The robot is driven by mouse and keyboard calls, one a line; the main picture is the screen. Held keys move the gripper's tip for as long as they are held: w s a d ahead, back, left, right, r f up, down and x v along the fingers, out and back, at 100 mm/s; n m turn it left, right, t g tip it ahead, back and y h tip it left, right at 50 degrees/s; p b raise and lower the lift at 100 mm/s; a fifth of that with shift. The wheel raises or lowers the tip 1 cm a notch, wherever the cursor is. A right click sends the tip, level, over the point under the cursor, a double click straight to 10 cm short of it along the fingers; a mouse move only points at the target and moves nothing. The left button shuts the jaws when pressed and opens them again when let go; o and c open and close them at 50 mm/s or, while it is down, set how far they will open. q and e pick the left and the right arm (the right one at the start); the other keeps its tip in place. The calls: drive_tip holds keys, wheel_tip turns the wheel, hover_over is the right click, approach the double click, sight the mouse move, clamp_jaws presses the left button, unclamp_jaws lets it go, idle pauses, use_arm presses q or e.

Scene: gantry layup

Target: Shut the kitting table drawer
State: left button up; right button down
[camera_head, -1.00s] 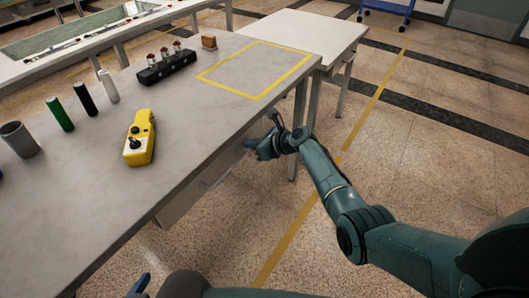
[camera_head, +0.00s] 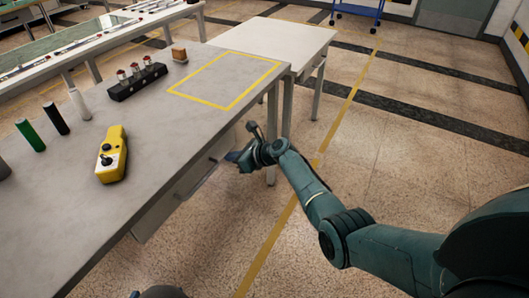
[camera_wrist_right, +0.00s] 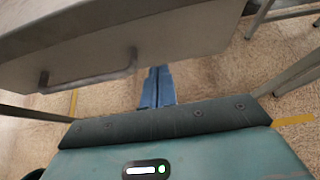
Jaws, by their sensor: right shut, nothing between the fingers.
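The kitting table (camera_head: 150,150) has a grey top. Its pale drawer (camera_head: 190,183) sits below the near long edge; how far it stands out is hard to tell. In the right wrist view, the drawer front (camera_wrist_right: 180,45) shows a bar handle (camera_wrist_right: 88,78) at the left. My right gripper (camera_head: 236,158) is shut and empty, beside the far end of the drawer front. In the right wrist view its blue fingers (camera_wrist_right: 158,72) are together, right of the handle, with the tips close to the front's lower edge; contact is unclear. Only a small tip of my left gripper (camera_head: 135,294) shows at the bottom edge.
On the tabletop are a yellow controller (camera_head: 112,155), several bottles, a black rack (camera_head: 137,82) and a brown block (camera_head: 179,54). A white side table (camera_head: 275,42) adjoins the far end, its legs near my right arm. Floor to the right is open.

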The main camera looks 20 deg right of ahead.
use_arm(q)
drive_tip(key=r+p, duration=0.1)
drive_tip(key=p, duration=0.1)
drive_tip(key=r+m+p, duration=0.1)
drive_tip(key=p, duration=0.1)
drive_tip(key=shift+s+a+r, duration=0.1)
drive_tip(key=shift+s+r, duration=0.15)
drive_tip(key=shift+r, duration=0.05)
use_arm(e)
drive_tip(key=v, duration=1)
drive_tip(key=shift+s+d+f, duration=0.2)
drive_tip(key=shift+s+f, duration=0.05)
